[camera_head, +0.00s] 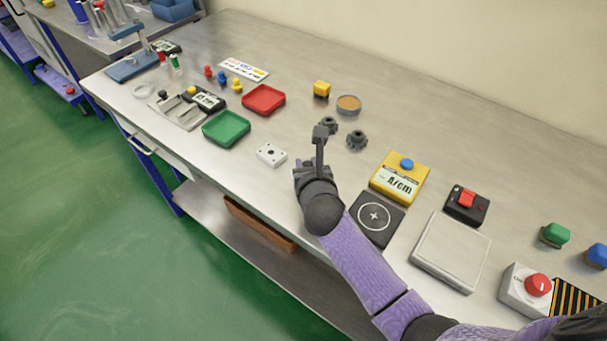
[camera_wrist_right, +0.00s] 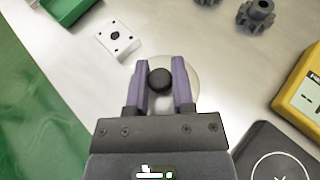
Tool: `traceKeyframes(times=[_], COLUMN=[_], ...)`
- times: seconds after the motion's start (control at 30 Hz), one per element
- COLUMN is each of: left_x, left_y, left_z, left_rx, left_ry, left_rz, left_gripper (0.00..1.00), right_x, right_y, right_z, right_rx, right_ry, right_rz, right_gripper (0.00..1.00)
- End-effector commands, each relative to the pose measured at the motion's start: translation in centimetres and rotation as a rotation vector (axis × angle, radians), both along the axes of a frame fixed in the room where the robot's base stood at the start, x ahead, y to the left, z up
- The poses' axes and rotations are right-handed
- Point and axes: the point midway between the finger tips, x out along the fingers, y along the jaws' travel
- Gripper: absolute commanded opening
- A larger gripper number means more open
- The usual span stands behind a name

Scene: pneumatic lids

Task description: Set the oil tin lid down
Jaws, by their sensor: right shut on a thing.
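My right gripper (camera_head: 314,173) is over the front part of the bench, between the white block and the dark pad. In the wrist view, its two purple fingers (camera_wrist_right: 159,70) are shut on the black knob (camera_wrist_right: 160,79) of a pale round lid, which I take as the oil tin lid (camera_wrist_right: 189,80). The lid is below the fingers; I cannot tell whether it touches the bench. A round grey tin with brown content (camera_head: 348,103) stands farther back, open on top. My left gripper is not in view.
The white block (camera_head: 271,154) is left of the hand; dark gears (camera_head: 357,141) are behind it. The dark pad (camera_head: 375,216) and yellow meter (camera_head: 399,178) are to the right. The green tray (camera_head: 226,130) lies left. Bare bench surrounds the hand, with the front edge close.

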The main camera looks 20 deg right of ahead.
Motion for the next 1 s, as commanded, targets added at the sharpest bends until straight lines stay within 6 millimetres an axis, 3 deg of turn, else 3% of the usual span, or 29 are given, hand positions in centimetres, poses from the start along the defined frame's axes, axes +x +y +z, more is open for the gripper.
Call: traceKeyframes(times=[0.23, 0.57, 0.6, 0.73, 1.0], left_x=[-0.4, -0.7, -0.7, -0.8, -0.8], left_y=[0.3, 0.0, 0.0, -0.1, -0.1], left_z=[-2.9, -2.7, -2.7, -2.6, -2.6], left_rx=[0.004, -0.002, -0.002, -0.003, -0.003], left_ry=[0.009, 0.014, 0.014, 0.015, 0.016], left_rz=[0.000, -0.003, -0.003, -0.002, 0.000], left_gripper=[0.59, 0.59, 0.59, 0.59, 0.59], right_x=[0.0, 0.0, 0.0, 0.0, 0.0], right_y=[0.0, 0.0, 0.0, 0.0, 0.0], right_z=[-4.6, -4.5, -4.5, -4.4, -4.4], right_rx=[0.000, 0.000, 0.000, 0.000, -0.001], right_ry=[0.003, 0.000, 0.000, 0.000, -0.001], right_rz=[-0.001, -0.001, -0.001, -0.001, -0.002], right_gripper=[0.00, 0.00, 0.36, 0.64, 0.65])
